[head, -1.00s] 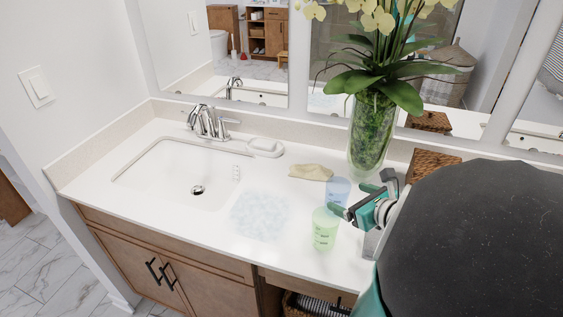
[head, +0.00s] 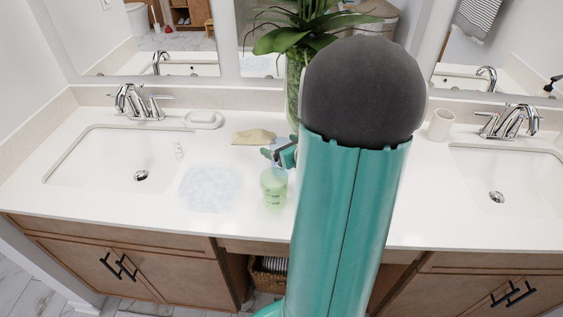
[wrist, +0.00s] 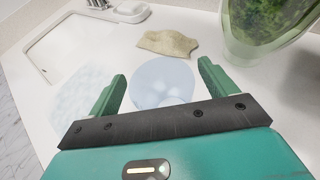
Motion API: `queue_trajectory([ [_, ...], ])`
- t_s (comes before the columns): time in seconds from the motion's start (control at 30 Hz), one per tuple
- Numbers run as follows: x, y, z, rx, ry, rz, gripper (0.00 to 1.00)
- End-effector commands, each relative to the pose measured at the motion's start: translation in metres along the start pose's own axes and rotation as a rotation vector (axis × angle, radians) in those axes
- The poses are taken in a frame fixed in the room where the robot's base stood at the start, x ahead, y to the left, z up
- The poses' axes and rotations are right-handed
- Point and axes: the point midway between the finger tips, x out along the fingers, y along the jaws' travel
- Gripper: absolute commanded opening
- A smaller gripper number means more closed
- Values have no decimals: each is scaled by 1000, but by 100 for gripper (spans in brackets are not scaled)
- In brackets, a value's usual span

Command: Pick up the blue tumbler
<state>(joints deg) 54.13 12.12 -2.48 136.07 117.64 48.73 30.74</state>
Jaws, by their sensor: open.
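The blue tumbler (wrist: 162,80) shows in the wrist view as a pale blue round shape between the two green fingers of my gripper (wrist: 162,73). The fingers are apart, one on each side of it, and I cannot tell whether either touches it. In the head view my gripper (head: 272,155) is at the counter beside my arm, which hides much of it. The tumbler is mostly hidden there behind the gripper.
A green tumbler (head: 273,189) stands just in front of my gripper.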

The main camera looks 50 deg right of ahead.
Motion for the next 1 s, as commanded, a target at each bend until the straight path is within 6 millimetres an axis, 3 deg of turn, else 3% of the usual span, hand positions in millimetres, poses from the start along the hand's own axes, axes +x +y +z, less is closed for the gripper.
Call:
queue_trajectory([
  [0.13,18,-1,-1,0,1,0,84],
  [0.4,20,-1,0,-1,0,-1,82],
  [0.7,20,-1,0,-1,0,-1,25],
  [1.0,18,-1,5,-3,-2,-1,24],
])
